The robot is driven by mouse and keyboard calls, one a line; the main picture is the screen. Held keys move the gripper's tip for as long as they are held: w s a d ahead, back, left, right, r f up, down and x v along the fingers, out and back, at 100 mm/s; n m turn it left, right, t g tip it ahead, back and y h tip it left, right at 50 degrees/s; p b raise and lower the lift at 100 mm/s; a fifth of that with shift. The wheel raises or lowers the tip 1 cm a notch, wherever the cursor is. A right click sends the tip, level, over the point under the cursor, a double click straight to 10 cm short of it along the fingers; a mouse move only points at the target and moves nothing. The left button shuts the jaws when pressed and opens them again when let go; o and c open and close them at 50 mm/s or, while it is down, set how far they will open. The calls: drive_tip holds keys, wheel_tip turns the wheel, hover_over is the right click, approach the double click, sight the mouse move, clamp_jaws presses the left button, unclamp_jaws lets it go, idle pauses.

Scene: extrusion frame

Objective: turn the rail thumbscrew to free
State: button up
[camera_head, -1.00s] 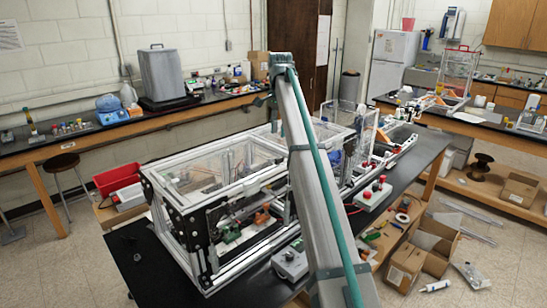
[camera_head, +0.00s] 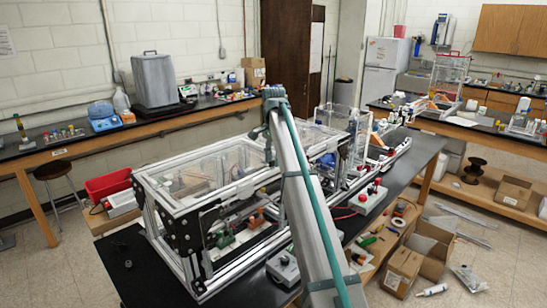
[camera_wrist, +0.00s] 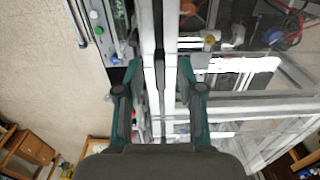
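The extrusion frame (camera_head: 205,210), a box of pale metal rails with clear panels and dark end plates, stands on the black bench in the head view. In the wrist view its pale rails (camera_wrist: 171,50) run up the picture between the fingers. My gripper (camera_wrist: 160,72) is open, with its teal and dark fingers apart on either side of these rails; contact cannot be told. A small brass-coloured knob-like piece (camera_wrist: 209,41) sits right of the rails, ahead of the right finger. I cannot tell whether it is the rail thumbscrew. In the head view, my arm hides part of the frame.
A grey control box (camera_head: 284,268) stands beside the frame's front right. A red bin (camera_head: 108,183) is at its left. Open cardboard boxes (camera_head: 425,250) lie on the right. The black bench (camera_head: 135,270) has free room at front left.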

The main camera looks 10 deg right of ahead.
clamp_jaws()
drive_tip(key=shift+n, duration=0.4)
drive_tip(key=n+b, duration=0.1)
drive_tip(key=n, duration=0.2)
drive_tip(key=shift+n, duration=0.3)
drive_tip(key=n+b, duration=0.1)
drive_tip(key=n, duration=0.3)
drive_tip(key=shift+n, duration=0.3)
drive_tip(key=n, duration=0.8)
drive_tip(key=shift+n+b, duration=0.4)
drive_tip(key=shift+r, duration=0.1)
